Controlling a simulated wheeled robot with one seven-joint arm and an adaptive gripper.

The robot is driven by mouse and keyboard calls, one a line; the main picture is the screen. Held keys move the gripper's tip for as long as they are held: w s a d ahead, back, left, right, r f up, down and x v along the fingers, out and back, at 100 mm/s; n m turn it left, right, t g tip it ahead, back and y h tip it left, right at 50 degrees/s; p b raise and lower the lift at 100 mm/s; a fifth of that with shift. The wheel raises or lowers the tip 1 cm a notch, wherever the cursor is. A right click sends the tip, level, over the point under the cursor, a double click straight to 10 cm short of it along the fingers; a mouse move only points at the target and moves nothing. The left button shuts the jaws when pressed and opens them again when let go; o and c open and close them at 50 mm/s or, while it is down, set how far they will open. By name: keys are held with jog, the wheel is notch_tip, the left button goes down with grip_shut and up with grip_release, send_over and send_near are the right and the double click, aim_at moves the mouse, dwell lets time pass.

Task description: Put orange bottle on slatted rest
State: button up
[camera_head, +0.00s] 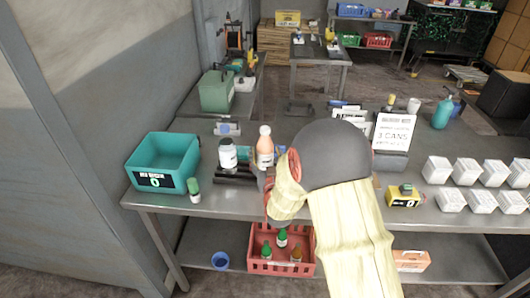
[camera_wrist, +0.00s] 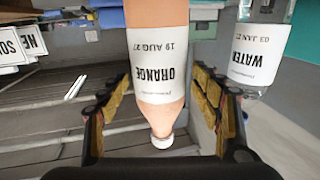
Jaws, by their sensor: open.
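The orange bottle (camera_head: 265,148) stands upright near the back of the steel table, next to a white-labelled water bottle (camera_head: 228,155). Dark slats of the slatted rest (camera_head: 236,178) show below the bottles. In the wrist view the orange bottle (camera_wrist: 158,68) appears upside down, label facing the camera, white cap low. My gripper (camera_wrist: 168,95) is open, with a finger on either side of the bottle and gaps visible. The water bottle (camera_wrist: 258,50) is beyond the right finger.
A teal crate (camera_head: 163,160) and a small green-capped bottle (camera_head: 193,190) are at the left. White cartons (camera_head: 452,200) and a sign (camera_head: 393,132) are at the right. A red crate (camera_head: 262,267) with small bottles is on the lower shelf.

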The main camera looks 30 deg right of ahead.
jog(key=p+v, duration=0.1)
jog(key=v, duration=1)
jog(key=s+a+r+n+g+y, duration=0.25)
jog(key=a+r+g+y, duration=0.25)
jog(key=a+r, duration=0.3)
jog(key=s+a+r+g, duration=0.2)
jog(key=s+a+g, duration=0.1)
jog(key=s, duration=0.9)
jog(key=s+a+r+n+g+y, duration=0.1)
jog(key=s+a+r+g, duration=0.1)
jog(key=s, duration=1)
jog(key=shift+a+g, duration=0.6)
jog(key=shift+a, duration=0.6)
jog(key=shift+n, duration=0.25)
jog(key=shift+c, duration=0.5)
